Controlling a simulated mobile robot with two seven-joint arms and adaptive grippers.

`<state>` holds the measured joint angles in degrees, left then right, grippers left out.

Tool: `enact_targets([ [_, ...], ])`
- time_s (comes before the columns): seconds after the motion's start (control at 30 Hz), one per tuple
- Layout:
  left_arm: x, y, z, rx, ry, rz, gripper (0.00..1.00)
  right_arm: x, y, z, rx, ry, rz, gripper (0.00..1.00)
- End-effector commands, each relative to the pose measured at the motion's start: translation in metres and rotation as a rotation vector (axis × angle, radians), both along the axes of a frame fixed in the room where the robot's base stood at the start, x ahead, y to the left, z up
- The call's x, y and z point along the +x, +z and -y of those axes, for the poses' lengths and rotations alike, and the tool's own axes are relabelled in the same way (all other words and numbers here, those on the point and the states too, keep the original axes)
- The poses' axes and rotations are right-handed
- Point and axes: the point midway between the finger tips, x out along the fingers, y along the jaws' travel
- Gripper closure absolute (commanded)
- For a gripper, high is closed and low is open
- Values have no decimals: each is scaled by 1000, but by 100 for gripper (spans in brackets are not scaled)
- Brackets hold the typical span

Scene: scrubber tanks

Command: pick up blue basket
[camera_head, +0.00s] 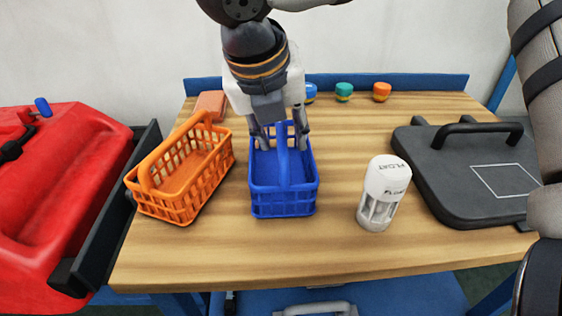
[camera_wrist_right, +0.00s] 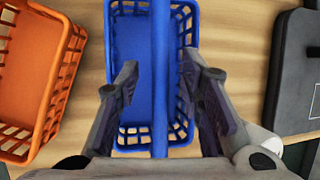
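The blue basket (camera_head: 283,204) stands upright on the wooden table, between the orange basket and the white float part. Its handle arches over the middle. My right gripper (camera_head: 283,138) comes down from above over the rear of the basket, with a finger on each side of the handle. In the right wrist view, the open gripper (camera_wrist_right: 160,70) straddles the handle of the blue basket (camera_wrist_right: 132,42), with a gap on each side. The gripper hides part of the basket's rear. My left gripper is not in view.
An orange basket (camera_head: 168,205) stands close on the left. A white float part (camera_head: 382,195) stands on the right, and a dark grey lid (camera_head: 455,185) lies beyond it. Green (camera_head: 344,91) and orange (camera_head: 382,91) caps sit at the back. The front of the table (camera_head: 250,250) is clear.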

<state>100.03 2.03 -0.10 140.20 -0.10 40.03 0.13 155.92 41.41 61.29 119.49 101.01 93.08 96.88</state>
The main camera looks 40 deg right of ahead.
Motion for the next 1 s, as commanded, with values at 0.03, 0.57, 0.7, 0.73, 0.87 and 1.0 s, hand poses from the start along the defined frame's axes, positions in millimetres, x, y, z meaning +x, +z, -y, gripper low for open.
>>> enact_targets([
  [0.03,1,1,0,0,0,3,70,0,1,0,-1,0,1,65],
  [0.57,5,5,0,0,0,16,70,0,-3,0,0,0,0,65],
  [0.7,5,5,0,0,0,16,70,0,-3,0,0,0,0,70],
  [0.73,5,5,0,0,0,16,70,0,-3,0,0,0,0,77],
  [0.87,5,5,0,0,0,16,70,0,-3,0,0,0,0,100],
  [1.0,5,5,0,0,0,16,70,0,-3,0,0,0,0,100],
])
